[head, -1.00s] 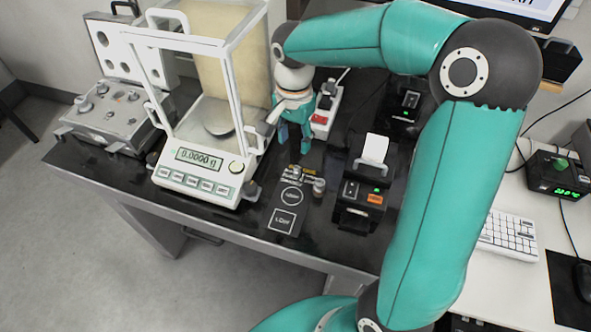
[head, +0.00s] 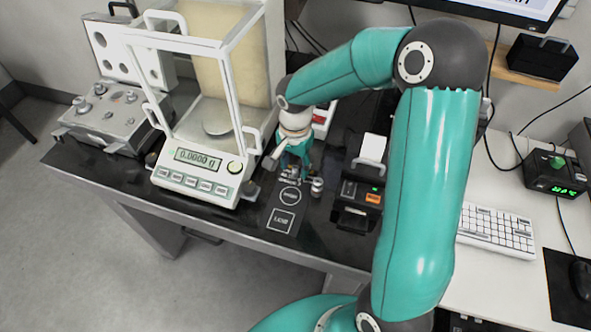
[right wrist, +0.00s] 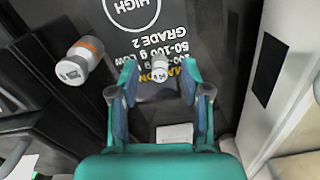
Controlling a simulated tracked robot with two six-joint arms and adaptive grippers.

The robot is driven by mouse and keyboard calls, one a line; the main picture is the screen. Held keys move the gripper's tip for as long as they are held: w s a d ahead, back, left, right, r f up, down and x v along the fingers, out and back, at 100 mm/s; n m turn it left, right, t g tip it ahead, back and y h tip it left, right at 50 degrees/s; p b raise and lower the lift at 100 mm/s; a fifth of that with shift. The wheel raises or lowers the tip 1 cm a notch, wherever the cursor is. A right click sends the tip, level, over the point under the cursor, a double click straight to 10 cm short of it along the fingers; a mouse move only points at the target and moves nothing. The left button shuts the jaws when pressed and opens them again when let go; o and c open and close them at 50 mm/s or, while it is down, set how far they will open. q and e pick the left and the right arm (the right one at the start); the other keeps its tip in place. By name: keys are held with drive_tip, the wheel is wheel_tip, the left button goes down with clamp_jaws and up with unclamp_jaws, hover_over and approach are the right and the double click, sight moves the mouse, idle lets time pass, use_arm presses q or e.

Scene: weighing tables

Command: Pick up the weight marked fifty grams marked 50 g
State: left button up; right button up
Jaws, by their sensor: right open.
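My right gripper (head: 293,176) points down over the dark mat and is open. In the right wrist view its two fingers (right wrist: 160,100) stand either side of a small metal weight (right wrist: 161,70) with a white label, which lies beyond the fingertips. A larger weight (right wrist: 80,62) with an orange band and a white label stands outside the fingers, to the left; in the head view this weight (head: 317,187) is to the right of the gripper. I cannot read the marks on either weight. My left gripper is not in view.
A balance (head: 198,178) reading zero stands left of the gripper, its glass shield close by. A label printer (head: 358,205) stands to the right. An open weight case (head: 105,125) is at the far left. The mat's front part (head: 283,221) is clear.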

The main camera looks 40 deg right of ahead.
drive_tip(key=shift+c, duration=0.2)
clamp_jaws()
drive_tip(key=shift+r, duration=0.1)
